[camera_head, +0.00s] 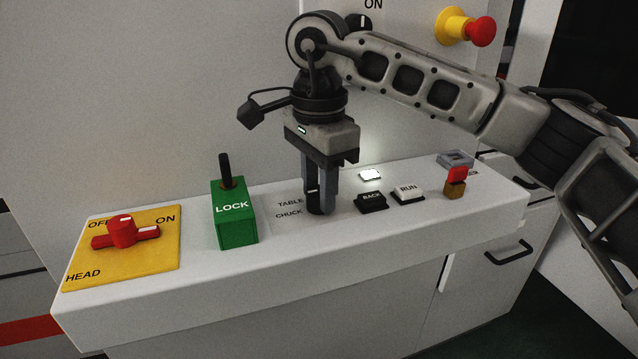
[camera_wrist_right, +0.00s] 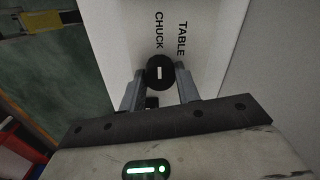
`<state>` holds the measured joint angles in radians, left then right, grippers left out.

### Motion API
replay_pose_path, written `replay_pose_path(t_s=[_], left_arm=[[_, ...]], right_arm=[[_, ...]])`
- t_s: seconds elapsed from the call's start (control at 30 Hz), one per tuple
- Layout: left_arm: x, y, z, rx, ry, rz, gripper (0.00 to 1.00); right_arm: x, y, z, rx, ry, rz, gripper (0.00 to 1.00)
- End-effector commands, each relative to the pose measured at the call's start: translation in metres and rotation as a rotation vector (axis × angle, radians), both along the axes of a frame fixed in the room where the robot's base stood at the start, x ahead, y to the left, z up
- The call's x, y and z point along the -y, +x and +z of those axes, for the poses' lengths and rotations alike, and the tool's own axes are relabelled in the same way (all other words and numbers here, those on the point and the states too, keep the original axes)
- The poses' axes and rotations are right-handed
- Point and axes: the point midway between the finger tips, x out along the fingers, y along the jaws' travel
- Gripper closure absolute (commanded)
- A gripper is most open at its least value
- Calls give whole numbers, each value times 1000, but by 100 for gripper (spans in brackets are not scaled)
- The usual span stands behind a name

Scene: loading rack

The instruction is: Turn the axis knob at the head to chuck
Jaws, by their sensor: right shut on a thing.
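The black axis knob (camera_head: 317,208) stands on the white console top, beside the printed words TABLE (camera_head: 290,202) and CHUCK (camera_head: 288,213). My right gripper (camera_head: 319,194) points straight down with its fingers shut on the knob, one on each side. In the right wrist view the knob (camera_wrist_right: 160,73) sits between the fingertips. Its short white mark lies roughly in line with the word CHUCK (camera_wrist_right: 159,30), and TABLE (camera_wrist_right: 182,38) is to the right. The fingers partly hide the knob in the head view. My left gripper is not in view.
A green LOCK block (camera_head: 233,220) with a black lever stands left of the knob. Further left is a red HEAD switch (camera_head: 122,232) on a yellow plate. Black BACK (camera_head: 371,202) and white RUN (camera_head: 408,193) buttons are close on the right.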

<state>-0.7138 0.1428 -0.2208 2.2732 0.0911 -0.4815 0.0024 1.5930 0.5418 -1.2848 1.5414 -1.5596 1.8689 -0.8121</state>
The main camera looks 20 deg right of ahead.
Motion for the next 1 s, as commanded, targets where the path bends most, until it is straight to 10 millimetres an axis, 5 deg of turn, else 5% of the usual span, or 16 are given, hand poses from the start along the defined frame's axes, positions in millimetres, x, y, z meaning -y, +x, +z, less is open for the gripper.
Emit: replay_pose_path(t_s=[0.17,0.2,0.27,0.67,1.0], left_arm=[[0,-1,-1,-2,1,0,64],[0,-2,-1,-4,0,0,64],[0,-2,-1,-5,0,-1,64],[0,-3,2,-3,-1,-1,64],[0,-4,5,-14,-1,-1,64]], right_arm=[[-1,0,1,2,1,3,91],[-1,0,1,2,1,3,57],[-1,0,1,2,1,3,46],[-1,0,11,4,1,1,46],[-1,0,87,5,2,2,46]])
